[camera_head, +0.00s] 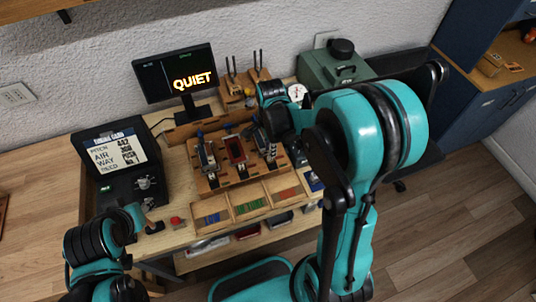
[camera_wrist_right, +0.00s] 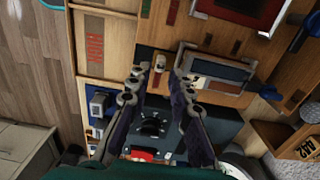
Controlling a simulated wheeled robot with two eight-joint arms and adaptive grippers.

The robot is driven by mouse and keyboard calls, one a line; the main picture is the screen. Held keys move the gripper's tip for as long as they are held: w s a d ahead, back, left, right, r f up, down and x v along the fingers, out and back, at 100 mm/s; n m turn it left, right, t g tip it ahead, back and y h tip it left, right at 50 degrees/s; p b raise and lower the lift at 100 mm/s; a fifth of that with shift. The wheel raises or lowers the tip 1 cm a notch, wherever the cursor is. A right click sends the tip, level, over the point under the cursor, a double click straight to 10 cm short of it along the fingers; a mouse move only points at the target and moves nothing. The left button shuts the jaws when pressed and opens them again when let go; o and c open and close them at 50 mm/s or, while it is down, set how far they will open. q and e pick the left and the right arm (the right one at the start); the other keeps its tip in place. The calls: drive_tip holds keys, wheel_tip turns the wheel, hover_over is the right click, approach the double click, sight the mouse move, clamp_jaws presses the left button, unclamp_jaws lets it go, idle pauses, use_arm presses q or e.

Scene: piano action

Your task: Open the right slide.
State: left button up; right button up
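The right slide (camera_head: 263,142) is the rightmost of three narrow slides on the wooden rack, partly behind my right wrist in the head view. In the right wrist view the right slide (camera_wrist_right: 216,68) has a silver frame and a dark panel. A small pale knob (camera_wrist_right: 159,62) is near its left end. My right gripper (camera_wrist_right: 157,76) is open, its fingertips on either side of that knob in this view. I cannot tell whether they touch it. In the head view my right wrist hides the fingers. My left gripper (camera_head: 140,220) is low at the left, its fingers unclear.
The red middle slide (camera_head: 235,150) and left slide (camera_head: 207,157) are beside it. Trays of coloured pieces (camera_head: 248,206) lie in front. A monitor (camera_head: 178,75) reads QUIET. A black console (camera_head: 125,165) stands left, a green case (camera_head: 335,70) at back right.

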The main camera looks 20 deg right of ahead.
wheel_tip(320, 180, down, 4)
drive_tip(key=shift+f+b, duration=0.1)
drive_tip(key=shift+b, duration=0.35)
clamp_jaws()
